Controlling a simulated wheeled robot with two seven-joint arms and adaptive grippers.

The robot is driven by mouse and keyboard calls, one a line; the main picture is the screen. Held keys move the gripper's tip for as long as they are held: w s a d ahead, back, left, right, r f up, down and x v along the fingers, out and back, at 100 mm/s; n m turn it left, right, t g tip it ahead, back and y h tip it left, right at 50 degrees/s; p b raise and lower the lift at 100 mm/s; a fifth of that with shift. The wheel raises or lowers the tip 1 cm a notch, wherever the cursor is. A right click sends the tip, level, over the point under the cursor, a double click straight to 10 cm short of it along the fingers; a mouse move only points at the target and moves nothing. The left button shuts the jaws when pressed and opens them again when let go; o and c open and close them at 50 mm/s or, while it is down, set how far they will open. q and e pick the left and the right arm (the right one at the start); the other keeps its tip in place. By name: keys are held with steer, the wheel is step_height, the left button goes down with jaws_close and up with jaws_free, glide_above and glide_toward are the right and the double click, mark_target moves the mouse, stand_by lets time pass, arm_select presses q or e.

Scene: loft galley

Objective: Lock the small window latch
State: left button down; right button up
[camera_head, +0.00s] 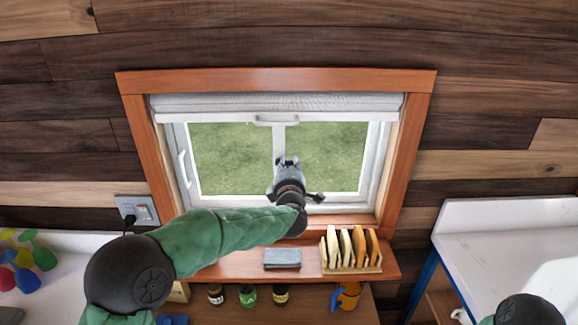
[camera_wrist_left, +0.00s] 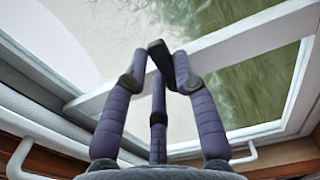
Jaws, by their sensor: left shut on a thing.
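The window has a white frame (camera_head: 362,200) in an orange wooden surround (camera_head: 424,125). A white upright bar (camera_head: 278,140) divides its panes. My left gripper (camera_head: 287,163) is in front of the lower part of this bar. White handles show at the top (camera_head: 275,119) and left (camera_head: 184,168) of the window. My right gripper is out of view.
A grey folded cloth (camera_head: 282,259) and a wooden rack (camera_head: 352,268) with upright slices stand on the sill shelf below the window. Jars (camera_head: 248,295) and an orange mug (camera_head: 347,296) are underneath. A white counter (camera_head: 500,225) is at right.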

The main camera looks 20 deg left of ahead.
arm_select(q)
steer(key=c, duration=1)
jaws_free()
steer(key=v, duration=1.2)
